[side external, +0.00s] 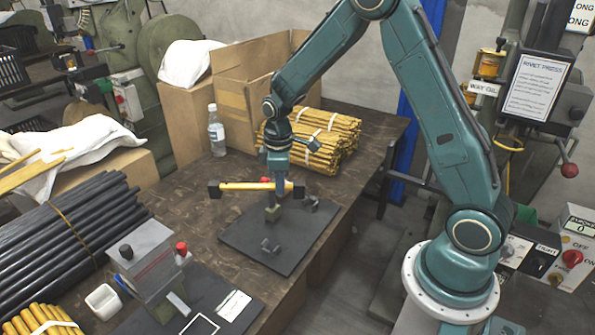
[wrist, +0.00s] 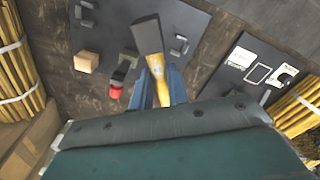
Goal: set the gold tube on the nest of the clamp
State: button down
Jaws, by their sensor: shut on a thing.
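The gold tube (side external: 245,186), with black ends, is held roughly level by my gripper (side external: 278,186) above the dark base plate (side external: 245,238). In the wrist view my gripper (wrist: 160,88) is shut on the gold tube (wrist: 158,72), whose black end points away from the camera. The clamp (side external: 272,213) is an olive block on the plate, below the tube; in the wrist view the clamp (wrist: 127,64) shows beside a red knob (wrist: 115,90). Grey brackets (side external: 270,245) stand on the plate. I cannot tell which parts form the nest.
A second dark board with a white card (side external: 234,305) and a grey press block (side external: 142,255) are at the front. Black tubes (side external: 60,235) lie left. Bundled gold tubes (side external: 318,140), a bottle (side external: 215,130) and a cardboard box (side external: 245,75) stand behind. A wooden block (wrist: 85,62) is near the clamp.

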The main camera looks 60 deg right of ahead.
jog(key=d+r+n, duration=0.4)
jog(key=d+n, duration=0.7)
jog(key=d, duration=0.1)
jog(key=shift+w+r, duration=0.15)
jog(key=shift+w, duration=0.15)
send_over(302, 214)
notch_tip(302, 214, down, 16)
jog(key=shift+d+r, duration=0.1)
dwell(0.5)
jog(key=shift+f, duration=2.1)
jog(key=shift+f, duration=0.15)
jog(key=c, duration=1.4)
grip_release()
jog(key=shift+o, duration=0.2)
